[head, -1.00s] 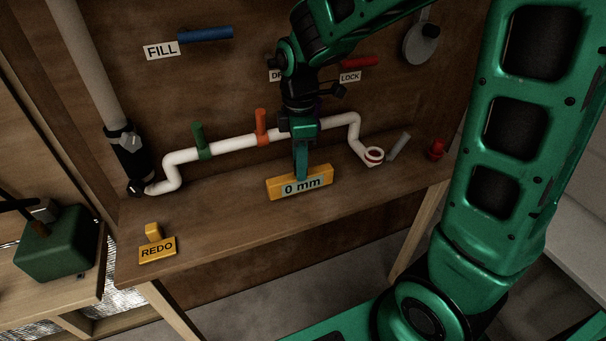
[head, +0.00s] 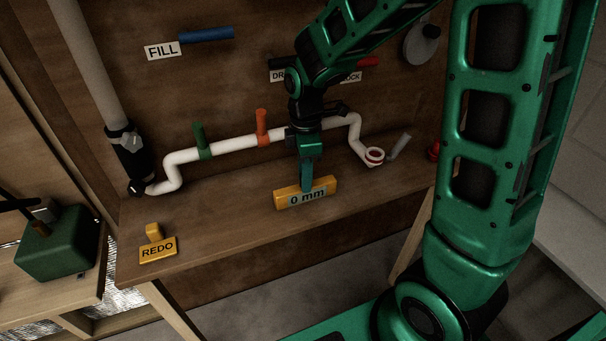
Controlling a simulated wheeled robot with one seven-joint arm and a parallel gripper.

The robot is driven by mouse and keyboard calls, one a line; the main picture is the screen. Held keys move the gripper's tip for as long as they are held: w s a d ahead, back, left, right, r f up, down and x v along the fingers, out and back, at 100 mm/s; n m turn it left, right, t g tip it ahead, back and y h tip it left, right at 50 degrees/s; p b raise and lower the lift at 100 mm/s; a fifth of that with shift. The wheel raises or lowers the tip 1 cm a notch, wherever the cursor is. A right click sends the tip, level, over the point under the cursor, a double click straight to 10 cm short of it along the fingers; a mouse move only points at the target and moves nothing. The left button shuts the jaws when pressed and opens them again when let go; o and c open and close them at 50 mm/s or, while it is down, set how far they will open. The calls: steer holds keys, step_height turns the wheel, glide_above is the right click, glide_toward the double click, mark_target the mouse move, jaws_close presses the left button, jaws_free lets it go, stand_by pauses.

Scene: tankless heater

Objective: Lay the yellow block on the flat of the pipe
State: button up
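The yellow block (head: 331,187), marked "0 mm" on its front face, is at the front part of the wooden shelf, right of its middle. My gripper (head: 307,184) points down from above with its fingers at the block's top. It appears shut on the block, though the far finger is hidden. I cannot tell whether the block touches the shelf or hangs just above it. The white pipe (head: 235,144) runs along the back, behind the block. Its long straight stretch carries a green handle (head: 201,141) and an orange handle (head: 262,127). My gripper hides part of the pipe's right side.
A yellow REDO block (head: 157,246) stands at the shelf's front left. The pipe's open end (head: 374,155), a grey stub (head: 399,146) and a red piece (head: 434,150) are at the right. The shelf (head: 225,205) is clear between REDO and my gripper.

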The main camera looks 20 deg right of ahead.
steer(key=o, duration=0.3)
step_height(320, 180, up, 11)
steer(key=shift+a, duration=0.4)
steer(key=s+d+f+m, duration=0.1)
steer(key=s+d+m, duration=0.8)
steer(key=s+m, duration=0.2)
steer(key=s+d+f+m, duration=0.1)
steer(key=s+d+m, duration=0.8)
steer(key=s+m, duration=0.2)
steer(key=shift+s+d, duration=0.15)
steer(key=shift+s, duration=0.6)
